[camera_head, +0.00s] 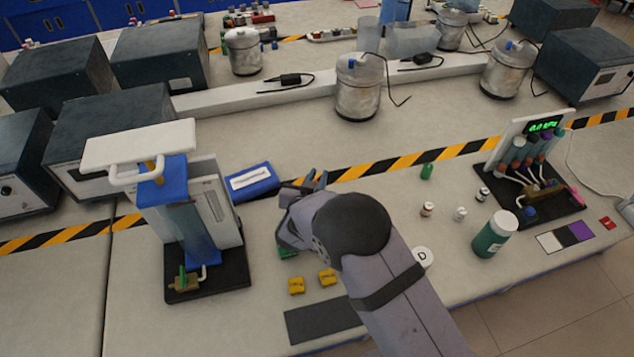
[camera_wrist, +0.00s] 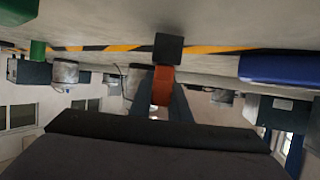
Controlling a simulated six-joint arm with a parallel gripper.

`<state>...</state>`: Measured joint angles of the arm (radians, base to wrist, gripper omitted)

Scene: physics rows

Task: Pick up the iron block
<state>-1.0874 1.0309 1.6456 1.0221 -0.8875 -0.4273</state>
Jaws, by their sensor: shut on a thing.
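My gripper (camera_wrist: 165,90) is shut on a block. In the wrist view, its fingers flank an orange-red piece (camera_wrist: 162,84), with a dark grey block (camera_wrist: 168,48), which looks like the iron block, at its far end. I cannot tell whether the two pieces are one object. In the head view, my gripper (camera_head: 300,205) is over the bench, right of the blue box, and the held block is not clearly visible behind my arm. The gap beneath it cannot be judged.
Two yellow blocks (camera_head: 296,286) (camera_head: 327,277) and a partly hidden green block (camera_head: 287,252) lie near a dark mat (camera_head: 318,321). The blue box (camera_head: 251,181) and a press-like apparatus (camera_head: 205,215) are left. Small bottles (camera_head: 427,209) and a green jar (camera_head: 494,235) stand right.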

